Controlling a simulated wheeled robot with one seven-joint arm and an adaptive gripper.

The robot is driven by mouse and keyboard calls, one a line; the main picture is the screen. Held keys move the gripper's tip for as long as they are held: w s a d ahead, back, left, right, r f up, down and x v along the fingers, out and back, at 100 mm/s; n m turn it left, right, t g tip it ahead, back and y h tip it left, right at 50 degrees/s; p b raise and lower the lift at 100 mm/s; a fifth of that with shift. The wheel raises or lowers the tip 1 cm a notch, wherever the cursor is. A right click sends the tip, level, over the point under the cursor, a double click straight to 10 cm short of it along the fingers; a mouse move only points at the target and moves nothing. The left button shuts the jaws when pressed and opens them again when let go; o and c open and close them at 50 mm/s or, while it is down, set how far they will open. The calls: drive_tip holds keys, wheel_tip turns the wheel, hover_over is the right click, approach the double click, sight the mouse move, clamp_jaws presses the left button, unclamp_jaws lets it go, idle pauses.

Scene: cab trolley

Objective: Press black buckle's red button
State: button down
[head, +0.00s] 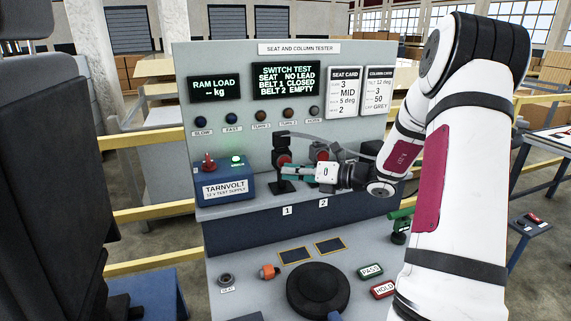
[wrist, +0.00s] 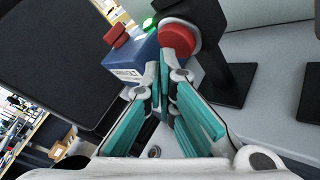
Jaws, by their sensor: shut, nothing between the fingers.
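The black buckle (head: 280,142) sits on a black stand behind the label 1 on the tester's ledge. Its red button (head: 284,158) faces the front, partly covered by my gripper. In the wrist view the round red button (wrist: 178,38) shows large just beyond the fingertips, on a dark stand (wrist: 211,55). My gripper (head: 284,172) has teal fingers shut and empty, reaching in from the right. In the wrist view its closed tips (wrist: 161,68) are at the button's lower left edge. I cannot tell whether they touch it.
A second, greyer buckle (head: 320,150) stands behind label 2, close to my gripper. A blue supply box (head: 224,186) with a red knob (head: 208,162) and a lit green lamp is to the left. The display (head: 286,80) reads belt 1 closed, belt 2 empty.

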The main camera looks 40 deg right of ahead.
drive_tip(key=shift+w+d, duration=0.15)
drive_tip(key=shift+w, duration=0.35)
idle(0.8)
drive_tip(key=shift+s, duration=0.15)
drive_tip(key=shift+s+a+p, duration=0.25)
drive_tip(key=shift+s+p, duration=0.3)
drive_tip(key=shift+s, duration=0.25)
drive_tip(key=s+p, duration=0.1)
drive_tip(key=s, duration=0.1)
drive_tip(key=s+a+p, duration=0.1)
drive_tip(key=s, duration=0.1)
drive_tip(key=shift+s+a, duration=0.2)
drive_tip(key=shift+s, duration=0.2)
idle(0.8)
